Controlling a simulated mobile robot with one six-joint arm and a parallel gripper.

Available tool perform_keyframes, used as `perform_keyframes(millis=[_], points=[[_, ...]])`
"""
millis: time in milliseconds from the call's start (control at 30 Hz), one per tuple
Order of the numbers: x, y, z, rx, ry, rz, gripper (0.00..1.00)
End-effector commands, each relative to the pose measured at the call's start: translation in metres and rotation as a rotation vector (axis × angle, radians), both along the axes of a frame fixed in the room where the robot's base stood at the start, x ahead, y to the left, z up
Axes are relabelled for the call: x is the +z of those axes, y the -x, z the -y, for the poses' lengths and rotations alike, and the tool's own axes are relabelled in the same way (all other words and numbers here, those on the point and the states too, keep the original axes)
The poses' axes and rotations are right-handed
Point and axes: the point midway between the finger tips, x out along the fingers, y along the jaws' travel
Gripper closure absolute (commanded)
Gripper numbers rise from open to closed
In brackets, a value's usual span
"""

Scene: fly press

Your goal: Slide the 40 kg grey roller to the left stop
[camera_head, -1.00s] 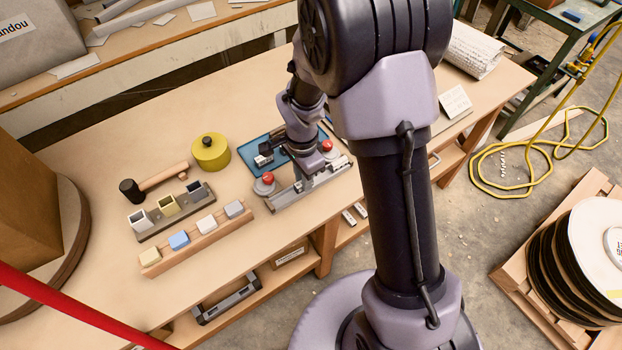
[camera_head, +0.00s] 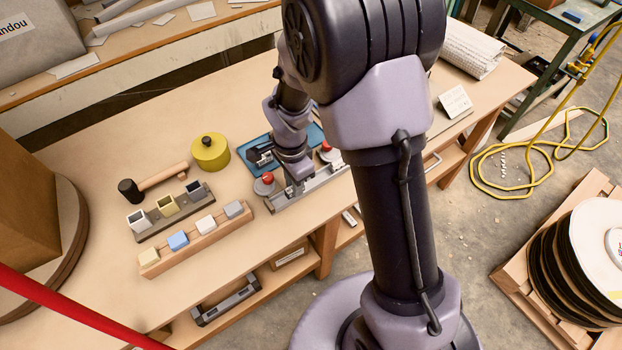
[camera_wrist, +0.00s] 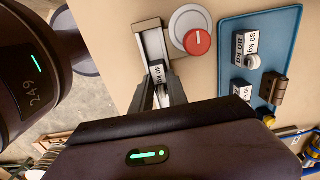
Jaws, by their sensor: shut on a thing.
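The grey roller (camera_wrist: 158,73), with a white "40 kg" label, sits on the metal rail (camera_wrist: 155,45) in the wrist view. My gripper (camera_wrist: 161,94) is shut on it, with dark fingers on either side. In the head view my gripper (camera_head: 296,187) is over the left part of the rail (camera_head: 325,180). The roller itself is mostly hidden there by my gripper.
A red knob (camera_wrist: 197,42) on a grey disc stands close beside the rail. A blue tray (camera_wrist: 275,30) holds labelled weights, including an 80 kg block (camera_wrist: 244,44). Left of the rail are a wooden block rack (camera_head: 200,240), a mallet (camera_head: 160,180) and a yellow weight (camera_head: 210,155).

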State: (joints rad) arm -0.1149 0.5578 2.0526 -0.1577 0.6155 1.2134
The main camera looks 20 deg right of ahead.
Motion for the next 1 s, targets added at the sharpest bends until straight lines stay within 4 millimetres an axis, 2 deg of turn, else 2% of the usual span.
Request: perform_keyframes(millis=[267,733,1000], points=[[0.0,0.0,-0.001,0.0,0.0,-0.001,1.0],[-0.001,0.007,-0.021,0.0,0.0,-0.001,1.0],[0.0,0.008,-0.023,0.0,0.0,-0.001,1.0]])
